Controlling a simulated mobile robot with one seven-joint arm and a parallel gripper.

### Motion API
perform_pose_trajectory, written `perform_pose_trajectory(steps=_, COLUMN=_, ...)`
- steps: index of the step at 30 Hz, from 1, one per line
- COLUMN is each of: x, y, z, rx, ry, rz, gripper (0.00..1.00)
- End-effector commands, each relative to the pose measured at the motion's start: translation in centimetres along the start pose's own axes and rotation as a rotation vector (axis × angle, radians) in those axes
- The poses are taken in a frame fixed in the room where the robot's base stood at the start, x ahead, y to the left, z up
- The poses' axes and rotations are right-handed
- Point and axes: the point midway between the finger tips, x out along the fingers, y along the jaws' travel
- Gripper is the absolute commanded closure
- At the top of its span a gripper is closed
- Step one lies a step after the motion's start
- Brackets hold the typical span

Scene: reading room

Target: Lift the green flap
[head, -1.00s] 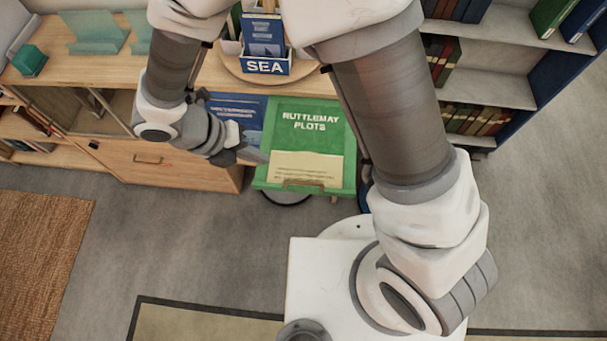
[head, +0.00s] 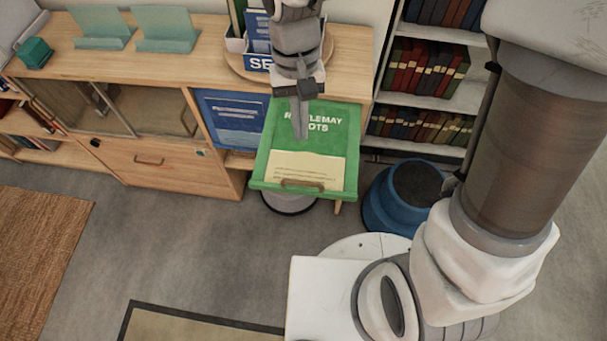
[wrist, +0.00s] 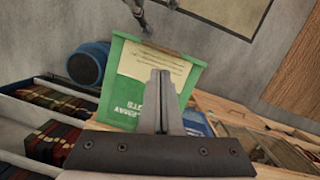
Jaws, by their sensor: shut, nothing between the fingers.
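The green flap (head: 268,165) reads "Ruttlemay Plots" and carries a cream label (head: 310,170) and a handle (head: 302,184) along its front edge. It sticks out from the wooden cabinet, raised and sloping. In the wrist view the green flap (wrist: 120,85) lies beyond the fingers, with its handle at the far edge. My gripper (head: 300,135) is shut and empty, its fingers pointing down in front of the flap's lettering. In the wrist view my gripper (wrist: 160,75) covers part of the flap. I cannot tell whether the fingertips touch it.
A blue panel (head: 235,120) is just left of the flap. A blue stool (head: 385,210) stands to the right, below a bookshelf (head: 425,95). A round turntable (head: 325,62) with a "SEA" box is behind my gripper. Grey floor in front is open.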

Motion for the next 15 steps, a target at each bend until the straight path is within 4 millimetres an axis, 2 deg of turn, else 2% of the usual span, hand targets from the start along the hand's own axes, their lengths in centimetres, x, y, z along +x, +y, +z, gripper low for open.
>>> perform_pose_trajectory(steps=3, x=-0.3, y=0.4, z=-0.3, rx=0.171, ry=0.007, rz=-0.038, gripper=1.0)
perform_pose_trajectory(steps=8, x=-0.1, y=0.6, z=-0.4, rx=0.25, ry=0.007, rz=-0.055, gripper=1.0)
perform_pose_trajectory(steps=11, x=1.0, y=0.5, z=-0.4, rx=0.25, ry=0.003, rz=-0.053, gripper=1.0)
perform_pose_trajectory(steps=15, x=3.6, y=0.3, z=-0.3, rx=0.247, ry=0.001, rz=-0.053, gripper=1.0)
